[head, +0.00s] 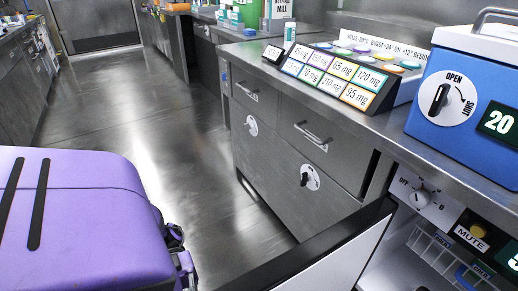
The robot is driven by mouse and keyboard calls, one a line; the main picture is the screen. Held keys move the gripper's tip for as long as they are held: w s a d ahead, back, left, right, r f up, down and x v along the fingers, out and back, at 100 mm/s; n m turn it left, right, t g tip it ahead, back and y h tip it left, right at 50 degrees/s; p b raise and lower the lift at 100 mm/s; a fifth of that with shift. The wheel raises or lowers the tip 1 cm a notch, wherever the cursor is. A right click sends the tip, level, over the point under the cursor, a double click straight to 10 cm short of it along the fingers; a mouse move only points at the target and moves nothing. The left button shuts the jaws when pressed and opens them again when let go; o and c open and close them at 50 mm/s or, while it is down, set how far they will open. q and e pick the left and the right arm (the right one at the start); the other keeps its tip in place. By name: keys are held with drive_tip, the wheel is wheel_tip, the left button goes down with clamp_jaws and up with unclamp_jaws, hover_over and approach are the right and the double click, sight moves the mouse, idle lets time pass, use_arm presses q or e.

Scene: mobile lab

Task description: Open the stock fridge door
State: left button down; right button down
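The stock fridge sits under the counter at the lower right, and its white interior with a wire rack (436,252) is in sight. Its door (338,252) stands open, swung out toward the lower left. I see its dark upper edge and white inner face, and its lower part is cut off by the frame. A control strip with an OFF dial (420,198) and a yellow MUTE button (477,230) runs above the opening. I cannot make out either gripper, and no gripper shows on the door.
A blue cool box (455,95) with an OPEN/SHUT knob stands on the steel counter (345,122), beside a rack of mg labels (336,77). Steel drawers (305,137) line the counter front. A large purple body (85,225) fills the lower left. Bare floor (155,115) lies between.

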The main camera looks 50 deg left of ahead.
use_arm(q)
drive_tip(key=shift+w+a, duration=0.1)
drive_tip(key=shift+a, duration=0.2)
use_arm(e)
drive_tip(key=shift+a, duration=0.35)
use_arm(q)
drive_tip(key=c, duration=1.6)
unclamp_jaws()
drive_tip(key=shift+c, duration=0.2)
drive_tip(key=w+a, duration=0.2)
drive_tip(key=a, duration=1)
